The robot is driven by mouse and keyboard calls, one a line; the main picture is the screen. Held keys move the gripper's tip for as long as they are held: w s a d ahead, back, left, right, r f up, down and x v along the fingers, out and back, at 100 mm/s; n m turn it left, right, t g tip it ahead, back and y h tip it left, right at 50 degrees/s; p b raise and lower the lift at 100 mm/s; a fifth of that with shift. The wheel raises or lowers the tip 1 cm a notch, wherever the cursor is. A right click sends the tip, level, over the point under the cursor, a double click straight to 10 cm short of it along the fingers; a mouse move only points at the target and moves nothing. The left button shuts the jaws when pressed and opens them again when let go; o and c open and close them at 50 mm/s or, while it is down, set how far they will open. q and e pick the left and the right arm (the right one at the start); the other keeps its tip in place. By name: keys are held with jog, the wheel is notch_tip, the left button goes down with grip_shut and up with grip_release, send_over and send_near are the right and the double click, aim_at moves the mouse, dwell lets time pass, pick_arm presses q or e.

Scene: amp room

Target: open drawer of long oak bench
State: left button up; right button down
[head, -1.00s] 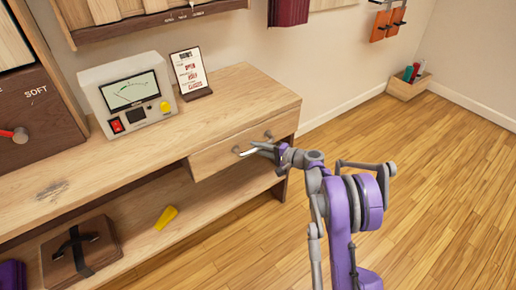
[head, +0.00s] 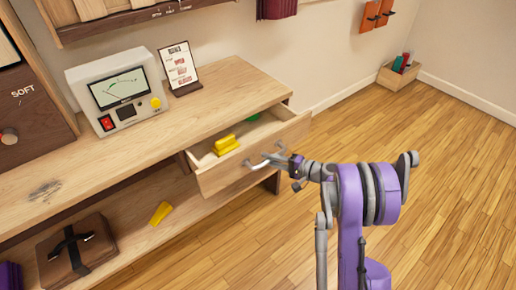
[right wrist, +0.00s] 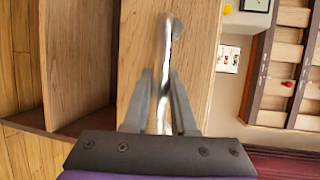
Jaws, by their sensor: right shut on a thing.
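The long oak bench (head: 120,150) runs along the wall in the head view. Its drawer (head: 233,172) at the right end stands partly open, with a yellow thing (head: 226,144) and a green thing (head: 254,117) inside. My right gripper (head: 275,160) is at the drawer front, shut on the metal handle (head: 256,165). In the right wrist view the two fingers (right wrist: 163,100) close around the handle bar (right wrist: 166,60) in front of the wooden drawer front. My left gripper is not in view.
A meter box (head: 118,92) and a small card stand (head: 180,68) are on the bench top. The lower shelf holds a brown case (head: 76,254) and a yellow wedge (head: 160,213). A wooden crate (head: 399,76) stands by the far wall. The floor right of the bench is clear.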

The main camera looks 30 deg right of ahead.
jog(key=s+d, duration=0.1)
jog(key=s, duration=1.1)
jog(key=shift+s, duration=0.2)
jog(key=c, duration=0.7)
grip_release()
jog(key=shift+c, duration=0.2)
jog(key=p+v, duration=0.1)
jog(key=v, duration=1)
